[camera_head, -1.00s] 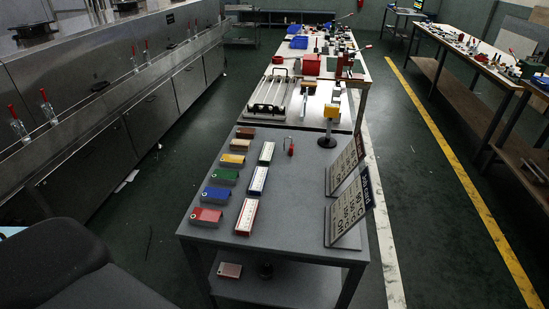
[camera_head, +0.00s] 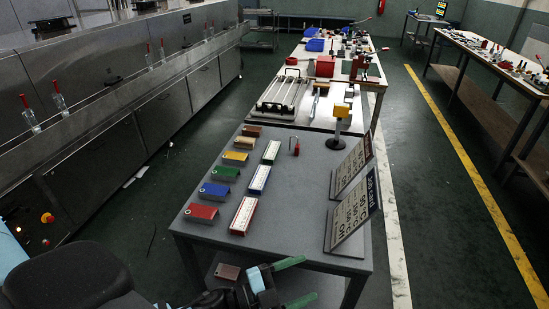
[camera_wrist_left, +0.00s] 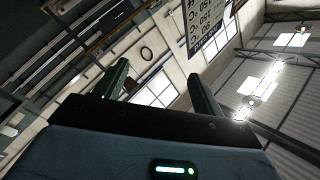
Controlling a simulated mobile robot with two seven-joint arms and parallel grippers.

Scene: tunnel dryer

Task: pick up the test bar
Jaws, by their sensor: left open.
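Several bars lie on the grey table (camera_head: 290,221). I cannot tell which is the test bar. In the left column are a red bar (camera_head: 202,212), a blue bar (camera_head: 214,191), a green bar (camera_head: 226,173), a yellow bar (camera_head: 235,156) and a small brown one (camera_head: 252,131). Beside them lie longer white-topped bars with red (camera_head: 243,215), blue (camera_head: 260,179) and green (camera_head: 271,152) sides. My left gripper (camera_head: 296,281) is open and empty at the table's near edge. In the left wrist view its fingers (camera_wrist_left: 160,88) point up towards the roof. My right gripper is out of view.
Two sign boards (camera_head: 352,210) stand on the table's right side, one marked "Jobcard". A red hook-like item (camera_head: 295,147) and a yellow-headed stand (camera_head: 341,113) are farther back. Another brown block (camera_head: 228,271) lies on the lower shelf. The table's middle is clear.

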